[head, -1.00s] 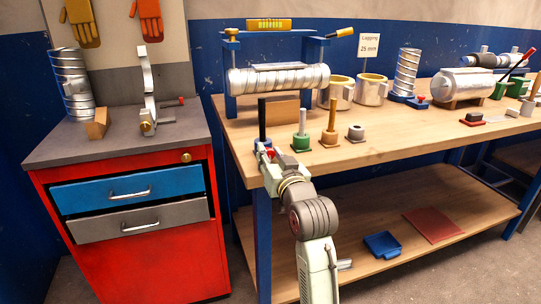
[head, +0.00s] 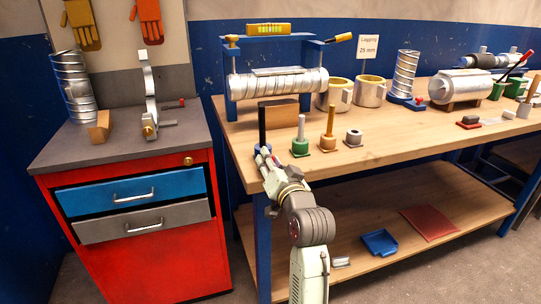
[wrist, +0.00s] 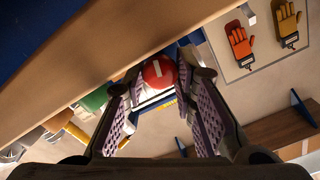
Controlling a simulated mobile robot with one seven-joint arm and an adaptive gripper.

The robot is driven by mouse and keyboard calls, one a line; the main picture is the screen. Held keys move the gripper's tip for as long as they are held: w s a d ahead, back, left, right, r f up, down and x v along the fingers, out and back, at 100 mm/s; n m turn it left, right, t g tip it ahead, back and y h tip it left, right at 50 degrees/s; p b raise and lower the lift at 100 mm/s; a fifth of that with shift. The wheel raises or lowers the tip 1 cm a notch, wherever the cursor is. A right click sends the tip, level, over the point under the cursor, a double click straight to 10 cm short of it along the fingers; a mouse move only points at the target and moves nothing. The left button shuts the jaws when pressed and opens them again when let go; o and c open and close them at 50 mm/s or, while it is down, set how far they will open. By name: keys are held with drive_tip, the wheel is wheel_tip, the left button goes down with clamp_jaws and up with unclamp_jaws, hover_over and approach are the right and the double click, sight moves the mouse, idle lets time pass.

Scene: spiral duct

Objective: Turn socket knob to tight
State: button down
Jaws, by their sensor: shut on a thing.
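A round red knob (wrist: 158,71) with a short white mark shows in the wrist view, just beside the workbench's wooden edge. The mark stands nearly upright in that view. My gripper (wrist: 163,80) has its two purple-padded fingers on either side of the knob and is shut on it. In the head view my gripper (head: 264,156) is at the front left edge of the workbench, below a black post. The knob is not clearly visible there, hidden by the fingers. The tight marking cannot be made out.
The workbench (head: 400,140) carries a green-based post (head: 300,143), an orange-based post (head: 329,133) and a spiral duct (head: 280,83) in a blue frame. A red cabinet (head: 130,255) stands at the left. A gap of floor lies between cabinet and bench.

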drive_tip(key=shift+m+p, duration=0.35)
drive_tip(key=shift+m, duration=0.25)
drive_tip(key=c, duration=1.3)
unclamp_jaws()
